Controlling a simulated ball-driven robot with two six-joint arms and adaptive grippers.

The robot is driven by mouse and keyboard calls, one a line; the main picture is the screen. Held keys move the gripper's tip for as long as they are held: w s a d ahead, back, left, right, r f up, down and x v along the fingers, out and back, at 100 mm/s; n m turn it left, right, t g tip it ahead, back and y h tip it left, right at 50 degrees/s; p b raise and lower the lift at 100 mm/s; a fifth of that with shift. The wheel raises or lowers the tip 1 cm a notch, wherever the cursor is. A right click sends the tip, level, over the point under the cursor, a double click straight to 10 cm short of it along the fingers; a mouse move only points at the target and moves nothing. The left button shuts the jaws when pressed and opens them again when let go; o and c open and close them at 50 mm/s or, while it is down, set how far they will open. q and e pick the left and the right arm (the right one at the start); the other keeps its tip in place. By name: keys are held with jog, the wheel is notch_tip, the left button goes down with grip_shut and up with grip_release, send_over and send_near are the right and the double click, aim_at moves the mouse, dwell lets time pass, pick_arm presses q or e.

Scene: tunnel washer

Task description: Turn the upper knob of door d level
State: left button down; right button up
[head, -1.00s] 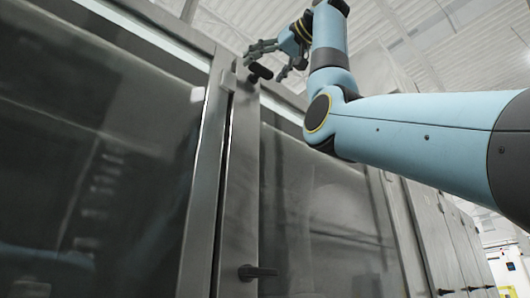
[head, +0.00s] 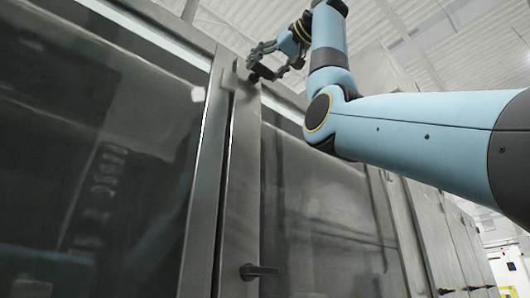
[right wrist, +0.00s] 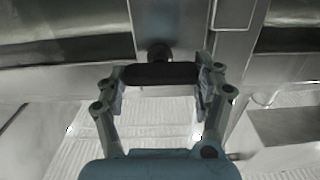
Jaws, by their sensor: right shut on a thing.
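The upper knob (head: 263,71) is a black bar handle high on the grey metal post between two dark glass panes. It also shows in the right wrist view (right wrist: 160,74), lying across the picture on a short round stem. My right gripper (head: 266,65) is shut on this knob. In the right wrist view its two fingers (right wrist: 161,82) press on the two ends of the bar. The lower black knob (head: 258,272) is far down the same post, its bar pointing right and roughly level. My left gripper is not in view.
Dark glass panes (head: 110,150) flank the post. More grey cabinet doors (head: 425,225) with black handles run off to the right.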

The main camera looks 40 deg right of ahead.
jog(key=o, duration=1.2)
jog(key=shift+s, duration=0.1)
jog(key=s, duration=0.7)
jog(key=shift+s+d, duration=0.2)
jog(key=shift+d, duration=0.1)
jog(key=shift+w, duration=0.1)
